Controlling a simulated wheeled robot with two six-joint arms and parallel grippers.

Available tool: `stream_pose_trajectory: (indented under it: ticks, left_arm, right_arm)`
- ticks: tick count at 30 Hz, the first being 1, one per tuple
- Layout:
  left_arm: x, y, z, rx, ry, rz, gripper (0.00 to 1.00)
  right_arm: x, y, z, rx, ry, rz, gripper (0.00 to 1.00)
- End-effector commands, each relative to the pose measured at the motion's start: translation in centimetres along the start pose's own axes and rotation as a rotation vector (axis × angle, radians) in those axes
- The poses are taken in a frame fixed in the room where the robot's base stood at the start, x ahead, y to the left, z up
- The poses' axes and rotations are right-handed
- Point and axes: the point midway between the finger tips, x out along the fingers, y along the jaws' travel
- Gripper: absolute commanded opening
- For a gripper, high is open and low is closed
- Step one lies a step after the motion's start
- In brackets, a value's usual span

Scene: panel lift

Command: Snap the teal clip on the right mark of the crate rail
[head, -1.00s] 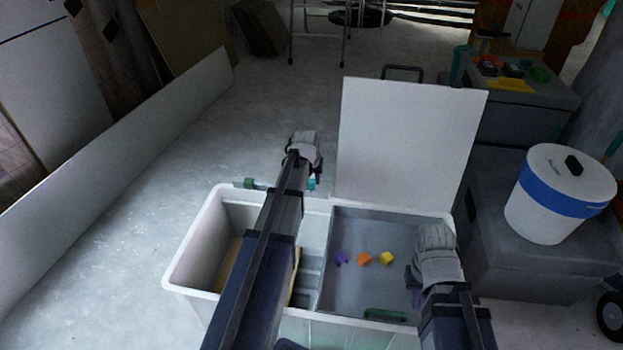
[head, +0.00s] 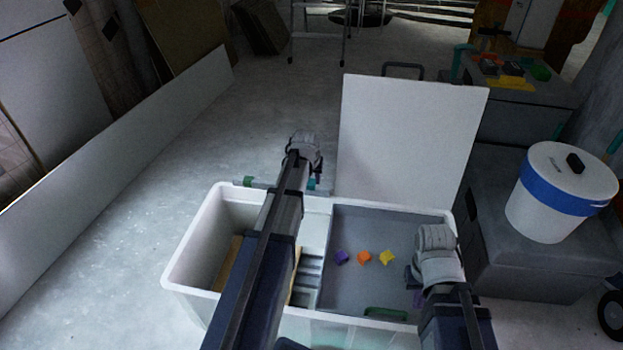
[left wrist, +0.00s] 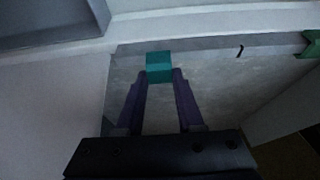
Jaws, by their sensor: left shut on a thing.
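The teal clip (left wrist: 159,66) is between the fingertips of my left gripper (left wrist: 160,80), which is shut on it. In the head view a bit of the teal clip (head: 311,184) shows beside my left wrist. The grey crate rail (left wrist: 205,48) runs along the crate's far rim; the clip is at or against it, and I cannot tell whether it is seated. One dark mark (left wrist: 240,51) shows on the rail; a mark behind the clip would be hidden. A green clip (left wrist: 312,45) sits at the rail's other end. My right gripper (head: 418,284) is over the crate's right side, its fingers unclear.
The white crate (head: 190,240) holds a grey tray (head: 350,290) with purple, orange and yellow pieces and a green handle. A white panel (head: 410,140) stands behind the crate. A white bucket with a blue band (head: 555,205) is at right. The floor at left is clear.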

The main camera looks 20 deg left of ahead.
Motion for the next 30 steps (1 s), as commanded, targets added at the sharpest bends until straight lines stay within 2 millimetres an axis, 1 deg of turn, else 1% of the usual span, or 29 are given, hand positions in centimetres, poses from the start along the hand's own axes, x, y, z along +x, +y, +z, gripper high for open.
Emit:
stream_pose_trajectory:
  ticks: [8,22,30]
  left_arm:
    - [0.0,0.0,0.0,0.0,0.0,0.0,0.0]
    - [1.1,0.0,0.5,0.0,0.0,0.0,0.0]
    - [1.2,0.0,0.5,0.0,0.0,0.0,0.0]
  right_arm:
    - [0.0,0.0,0.0,0.0,0.0,0.0,0.0]
    - [1.2,-0.1,-0.1,0.0,0.0,0.0,0.0]
    - [1.2,-0.1,-0.1,0.0,0.0,0.0,0.0]
